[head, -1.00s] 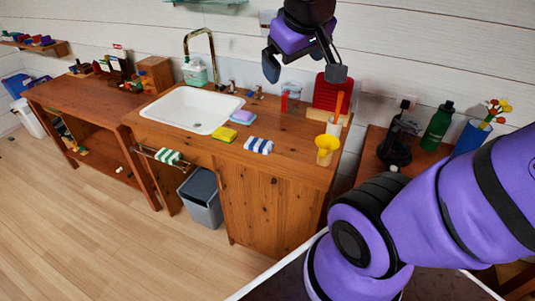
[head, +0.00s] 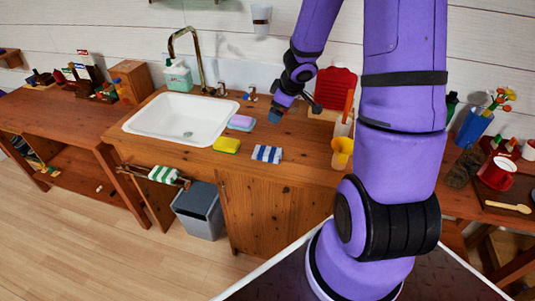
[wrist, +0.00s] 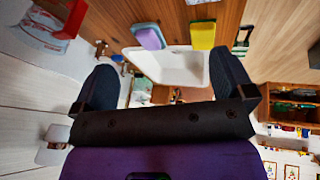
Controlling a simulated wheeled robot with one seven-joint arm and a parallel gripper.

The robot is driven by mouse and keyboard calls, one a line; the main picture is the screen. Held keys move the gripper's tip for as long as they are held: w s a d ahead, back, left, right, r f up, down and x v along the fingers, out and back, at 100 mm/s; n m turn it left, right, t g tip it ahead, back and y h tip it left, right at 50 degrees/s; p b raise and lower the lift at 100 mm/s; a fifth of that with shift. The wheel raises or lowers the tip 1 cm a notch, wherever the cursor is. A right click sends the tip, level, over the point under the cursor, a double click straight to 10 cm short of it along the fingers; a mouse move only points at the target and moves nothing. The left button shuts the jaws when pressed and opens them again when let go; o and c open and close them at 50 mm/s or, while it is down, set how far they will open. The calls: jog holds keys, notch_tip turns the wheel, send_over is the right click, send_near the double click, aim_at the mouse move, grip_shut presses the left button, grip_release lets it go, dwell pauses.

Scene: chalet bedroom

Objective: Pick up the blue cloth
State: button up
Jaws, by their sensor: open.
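The blue cloth (head: 267,154) is blue-and-white striped and lies on the wooden counter near its front edge, right of the yellow sponge. In the wrist view only a thin pale sliver at the top edge could be it, and I cannot be sure. My gripper (head: 277,110) hangs over the back of the counter, behind the cloth and apart from it. The wrist view shows the two fingers of my gripper (wrist: 163,78) wide apart with nothing between them but the distant sink.
Left of the cloth are a yellow sponge (head: 227,145), a pink-and-blue sponge (head: 241,122) and the white sink (head: 180,120). A yellow cup-like thing (head: 342,152) stands to the right. A green-striped cloth (head: 163,174) hangs on the front rail. The counter around the blue cloth is clear.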

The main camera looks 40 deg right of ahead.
notch_tip(320, 180, down, 8)
jog(key=s+a+n+g+y, duration=0.1)
jog(key=s+g+y, duration=0.1)
jog(key=y, duration=0.1)
send_over(268, 151)
jog(key=s+d, duration=0.1)
jog(key=s, duration=0.1)
jog(key=shift+t, duration=0.3)
jog(key=shift+f, duration=2.7)
jog(key=shift+w+x, duration=0.15)
jog(key=shift+x, duration=1.05)
jog(key=shift+w+x, duration=0.1)
jog(key=shift+x, duration=1.15)
jog(key=shift+d+f, duration=0.1)
jog(key=shift+d, duration=0.05)
jog(key=c, duration=1)
